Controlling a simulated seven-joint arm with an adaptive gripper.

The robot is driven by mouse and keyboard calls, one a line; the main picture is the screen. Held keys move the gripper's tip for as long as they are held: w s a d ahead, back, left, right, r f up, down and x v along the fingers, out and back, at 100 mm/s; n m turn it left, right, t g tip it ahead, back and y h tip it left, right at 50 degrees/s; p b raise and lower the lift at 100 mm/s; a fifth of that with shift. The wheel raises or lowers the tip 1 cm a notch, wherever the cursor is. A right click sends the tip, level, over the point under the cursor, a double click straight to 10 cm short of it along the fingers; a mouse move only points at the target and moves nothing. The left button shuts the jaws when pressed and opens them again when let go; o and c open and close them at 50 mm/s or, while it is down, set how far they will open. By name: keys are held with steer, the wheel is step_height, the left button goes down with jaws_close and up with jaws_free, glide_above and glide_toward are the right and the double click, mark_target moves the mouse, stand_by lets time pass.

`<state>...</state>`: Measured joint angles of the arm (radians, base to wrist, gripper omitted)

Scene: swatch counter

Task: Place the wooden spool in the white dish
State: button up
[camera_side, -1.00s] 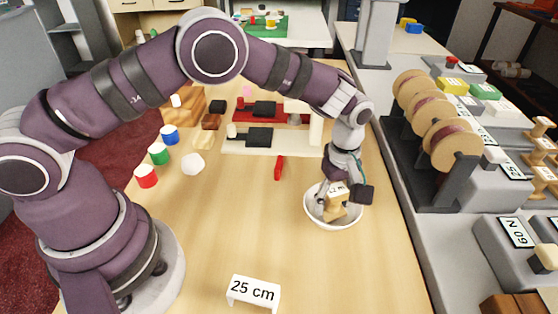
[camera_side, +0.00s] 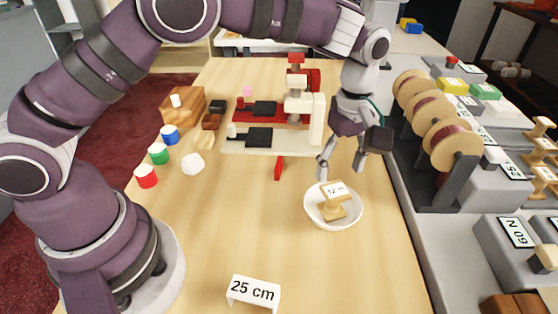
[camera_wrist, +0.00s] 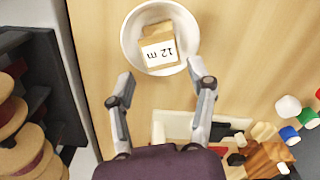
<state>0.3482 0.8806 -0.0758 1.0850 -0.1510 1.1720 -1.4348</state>
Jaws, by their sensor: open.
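The wooden spool (camera_side: 333,203), with a white "12 m" label, rests inside the white dish (camera_side: 352,219). It looks slightly tilted in the dish. In the wrist view the spool (camera_wrist: 156,34) sits within the round rim of the dish (camera_wrist: 128,45). My gripper (camera_side: 341,173) is above the dish, open and empty, clear of the spool. In the wrist view the two fingers of my gripper (camera_wrist: 163,88) are spread apart, short of the dish, with bare wood between them.
A "25 cm" sign (camera_side: 253,291) stands near the front. A small red object (camera_side: 279,168) lies left of the dish. Red and cream machines (camera_side: 300,110) stand behind. Large thread reels (camera_side: 452,143) line the right.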

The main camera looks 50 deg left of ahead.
mark_target(336, 190)
step_height(336, 190, up, 4)
steer(key=shift+f, duration=0.15)
steer(key=s+a+r+m+t, duration=0.2)
steer(key=s+a+r+m, duration=0.3)
steer(key=a+r, duration=0.25)
steer(key=s+a+m+t, duration=0.3)
steer(key=s+a+m, duration=0.2)
steer(key=s+m, duration=0.3)
steer(key=s, duration=0.2)
steer(key=shift+s+t, duration=0.3)
steer(key=shift+s, duration=0.05)
